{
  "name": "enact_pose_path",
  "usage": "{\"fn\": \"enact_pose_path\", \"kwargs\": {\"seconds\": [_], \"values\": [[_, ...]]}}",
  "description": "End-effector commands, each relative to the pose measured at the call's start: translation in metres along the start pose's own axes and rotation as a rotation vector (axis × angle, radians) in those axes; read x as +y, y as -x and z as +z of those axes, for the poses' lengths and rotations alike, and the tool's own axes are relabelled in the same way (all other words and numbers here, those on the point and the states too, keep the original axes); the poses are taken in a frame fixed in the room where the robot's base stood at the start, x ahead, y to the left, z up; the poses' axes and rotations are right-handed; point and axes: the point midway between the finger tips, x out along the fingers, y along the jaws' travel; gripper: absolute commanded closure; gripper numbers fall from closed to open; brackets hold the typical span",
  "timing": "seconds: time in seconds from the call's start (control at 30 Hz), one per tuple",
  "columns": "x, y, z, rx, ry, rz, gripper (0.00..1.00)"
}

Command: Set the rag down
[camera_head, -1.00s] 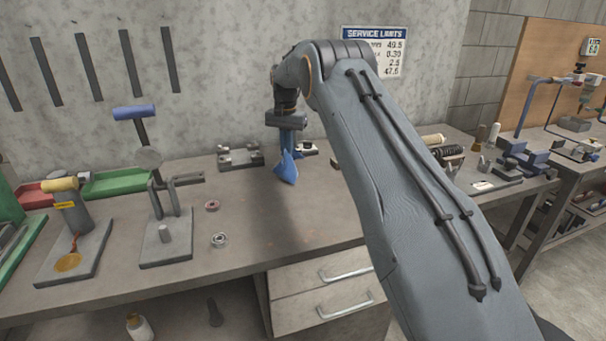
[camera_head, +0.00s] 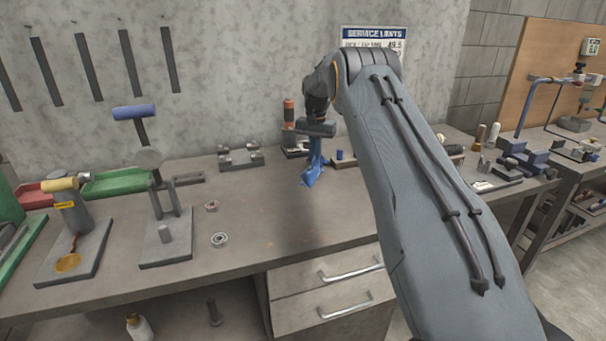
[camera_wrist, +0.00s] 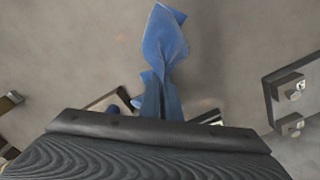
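The blue rag (camera_head: 311,174) hangs below my gripper (camera_head: 315,150) over the workbench (camera_head: 270,210), towards its back. I cannot tell whether the rag's lower tip touches the bench top.
A twin-block fixture (camera_head: 240,158) stands left of the rag. An orange and black bottle (camera_head: 289,115) stands behind. A bearing ring (camera_head: 219,240) and a small red-centred ring (camera_head: 211,206) lie front left. The bench front centre is clear.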

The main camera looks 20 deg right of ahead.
Motion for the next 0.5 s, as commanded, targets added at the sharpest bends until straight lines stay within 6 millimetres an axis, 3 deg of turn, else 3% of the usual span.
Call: {"fn": "enact_pose_path", "kwargs": {"seconds": [0.03, 0.27, 0.5], "values": [[-0.0001, 0.0000, 0.0000, 0.000, 0.000, 0.000, 1.00], [-0.0002, 0.0000, 0.0001, 0.000, 0.000, 0.000, 0.61], [-0.0002, 0.0001, 0.0001, 0.000, 0.000, 0.000, 0.61]]}}
